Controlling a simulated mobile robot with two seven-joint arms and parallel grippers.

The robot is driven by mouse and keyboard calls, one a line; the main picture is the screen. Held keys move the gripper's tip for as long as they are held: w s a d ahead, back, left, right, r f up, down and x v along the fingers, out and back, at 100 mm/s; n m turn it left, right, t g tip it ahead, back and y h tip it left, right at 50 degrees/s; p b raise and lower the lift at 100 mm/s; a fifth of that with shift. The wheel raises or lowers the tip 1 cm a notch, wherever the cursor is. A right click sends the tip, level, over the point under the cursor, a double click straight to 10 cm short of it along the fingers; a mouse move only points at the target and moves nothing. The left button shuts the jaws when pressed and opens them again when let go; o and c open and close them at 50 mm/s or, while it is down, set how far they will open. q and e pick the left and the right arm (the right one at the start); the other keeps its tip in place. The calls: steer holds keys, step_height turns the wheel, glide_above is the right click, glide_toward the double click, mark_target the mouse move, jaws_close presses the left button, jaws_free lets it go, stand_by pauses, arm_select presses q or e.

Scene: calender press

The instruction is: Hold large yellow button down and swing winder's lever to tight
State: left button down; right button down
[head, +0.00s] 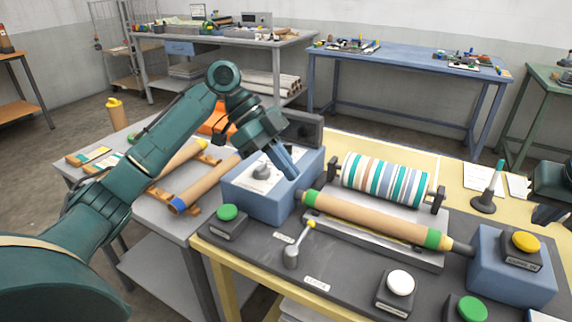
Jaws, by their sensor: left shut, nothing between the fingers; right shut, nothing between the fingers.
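A large yellow button (526,241) sits on a dark labelled box on top of the blue housing at the right end of the roller. A lever (301,239) with a yellow knob rises from a grey pivot in front of the roller, its knob leaning up and to the right. Small labels lie near its pivot, too small to read. My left gripper (292,174) is shut and empty, over the right side of the left blue housing, apart from the lever. My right gripper (540,216) is shut at the right edge, behind and above the yellow button; it is partly cut off.
A tan roller (375,219) with green bands lies before a striped roll (385,180). A left green button (228,212), a white button (400,283) and a front green button (472,308) stand on the dark bench top.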

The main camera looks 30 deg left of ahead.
step_height(320, 180, up, 4)
steer(key=shift+f+p, duration=0.1)
steer(key=shift+p, duration=1)
